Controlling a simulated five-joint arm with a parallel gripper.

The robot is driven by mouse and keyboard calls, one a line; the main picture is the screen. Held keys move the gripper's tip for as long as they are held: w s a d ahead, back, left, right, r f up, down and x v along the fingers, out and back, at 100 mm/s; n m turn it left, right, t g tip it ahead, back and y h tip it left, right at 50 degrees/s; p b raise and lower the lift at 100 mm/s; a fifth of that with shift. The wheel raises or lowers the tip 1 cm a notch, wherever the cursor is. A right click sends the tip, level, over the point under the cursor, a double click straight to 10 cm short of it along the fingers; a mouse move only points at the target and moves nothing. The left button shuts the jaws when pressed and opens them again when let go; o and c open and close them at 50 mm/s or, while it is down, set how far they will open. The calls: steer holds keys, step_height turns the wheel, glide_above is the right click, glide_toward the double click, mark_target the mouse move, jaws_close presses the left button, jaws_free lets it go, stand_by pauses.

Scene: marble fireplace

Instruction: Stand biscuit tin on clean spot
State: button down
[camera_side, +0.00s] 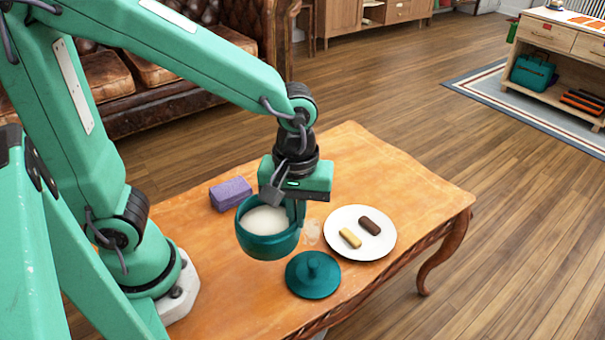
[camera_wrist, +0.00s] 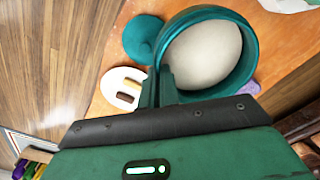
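The biscuit tin (camera_side: 268,245) is a round teal pot without its lid, pale inside. It is upright, and its wall is between the fingers of my gripper (camera_side: 296,212), at the tin's right side. In the wrist view the tin (camera_wrist: 247,55) looms large beside the fingers (camera_wrist: 166,88), which look closed on its rim. It seems to be off the table, though its underside is hidden. A whitish smudge (camera_side: 311,232) marks the table (camera_side: 400,180) just right of the tin. The teal lid (camera_side: 313,276) with a knob lies on the table in front.
A white plate (camera_side: 345,218) with a light biscuit (camera_side: 350,238) and a dark biscuit (camera_side: 370,226) lies right of the tin. A purple sponge (camera_side: 231,193) lies behind it to the left. The table's back right is clear.

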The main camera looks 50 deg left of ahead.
steer(key=shift+w, duration=0.1)
steer(key=w+a, duration=1.1)
steer(key=w, duration=0.4)
steer(key=w+a+f, duration=0.3)
steer(key=a+f, duration=0.3)
steer(key=a, duration=0.5)
steer(key=shift+w+a+f, duration=0.2)
steer(key=shift+f, duration=0.15)
steer(key=shift+f, duration=0.1)
steer(key=shift+f, duration=1.9)
steer(key=shift+f, duration=0.1)
